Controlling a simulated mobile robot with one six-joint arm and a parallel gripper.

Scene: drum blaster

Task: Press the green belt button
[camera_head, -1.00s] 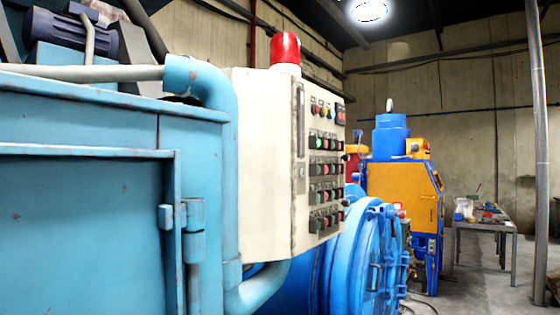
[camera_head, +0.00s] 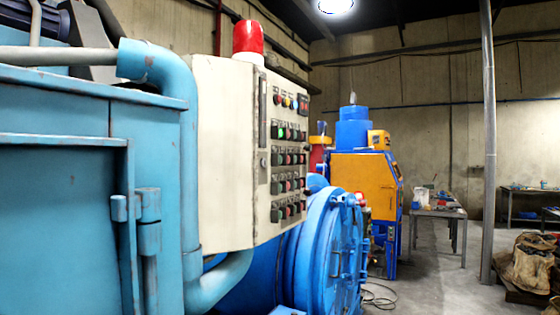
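The control panel (camera_head: 290,160) is on the right face of a cream cabinet (camera_head: 222,150) near the middle of the head view. It carries several rows of small green, red and dark buttons and is seen at a steep angle. A bright green button (camera_head: 280,134) shows at the left of an upper row. The labels are too small to read, so I cannot tell which one is the belt button. My gripper is not in view.
A teal machine (camera_head: 60,210) with a bent pipe (camera_head: 188,150) fills the left. A red beacon (camera_head: 248,38) tops the cabinet. A blue drum (camera_head: 325,250) lies below the panel. Open floor (camera_head: 430,280) is at the right, with a post (camera_head: 489,150) and sacks (camera_head: 530,262).

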